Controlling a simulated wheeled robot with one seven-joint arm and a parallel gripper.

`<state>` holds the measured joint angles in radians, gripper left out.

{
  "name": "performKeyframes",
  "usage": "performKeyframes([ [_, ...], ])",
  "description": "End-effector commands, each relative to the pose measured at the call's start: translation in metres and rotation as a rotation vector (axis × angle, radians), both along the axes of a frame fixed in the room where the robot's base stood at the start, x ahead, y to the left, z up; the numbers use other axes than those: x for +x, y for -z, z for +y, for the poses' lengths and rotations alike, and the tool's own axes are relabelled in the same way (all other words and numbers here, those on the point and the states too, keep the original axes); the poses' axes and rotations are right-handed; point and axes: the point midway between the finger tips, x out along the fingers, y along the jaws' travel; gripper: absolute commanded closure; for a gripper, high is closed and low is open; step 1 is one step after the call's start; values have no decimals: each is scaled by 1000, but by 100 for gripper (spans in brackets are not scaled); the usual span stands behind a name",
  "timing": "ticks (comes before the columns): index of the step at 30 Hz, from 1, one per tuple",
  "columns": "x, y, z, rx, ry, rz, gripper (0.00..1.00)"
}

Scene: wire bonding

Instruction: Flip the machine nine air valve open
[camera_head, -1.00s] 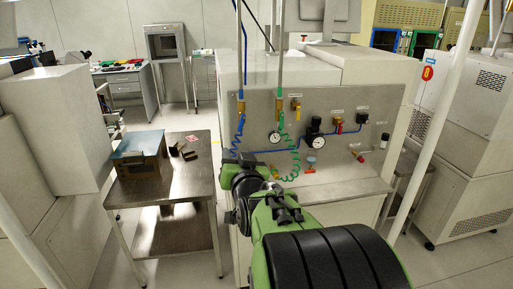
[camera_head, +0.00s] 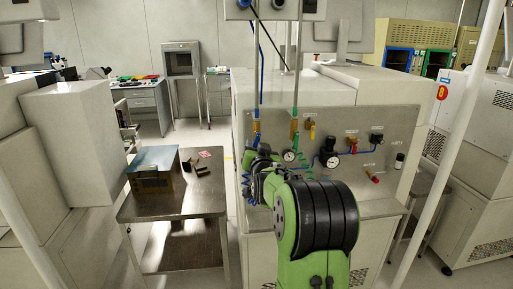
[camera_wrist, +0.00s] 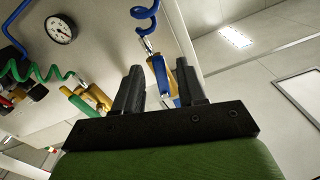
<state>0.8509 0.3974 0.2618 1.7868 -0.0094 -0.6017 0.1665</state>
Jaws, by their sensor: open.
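A grey panel (camera_head: 344,120) on the machine carries several valves. A yellow-handled valve (camera_head: 311,130) is upper middle, a red-handled valve (camera_head: 352,145) is to its right, and a red-tipped fitting (camera_head: 373,177) is lower right. I cannot read the labels, so I cannot tell which valve is machine nine's. My gripper (camera_wrist: 160,80) is open, with nothing held between its fingers. In the wrist view a brass fitting with blue parts (camera_wrist: 182,76) shows behind the right finger, which partly covers it. My arm hides the panel's lower left in the head view.
A blue coiled hose (camera_wrist: 145,14) and a green coiled hose (camera_wrist: 38,73) hang near my gripper. A dial gauge (camera_wrist: 61,29) is on the panel. A steel table (camera_head: 205,208) with a blue-topped box (camera_head: 153,170) stands left. A white pole (camera_head: 449,135) rises at right.

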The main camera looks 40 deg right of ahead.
Motion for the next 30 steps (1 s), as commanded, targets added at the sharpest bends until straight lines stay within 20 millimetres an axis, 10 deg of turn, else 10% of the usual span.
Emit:
performKeyframes([
  [7,1,1,-1,1,0,1,60],
  [15,1,1,0,0,0,1,100],
  [30,-2,5,-5,-191,-2,125,100],
])
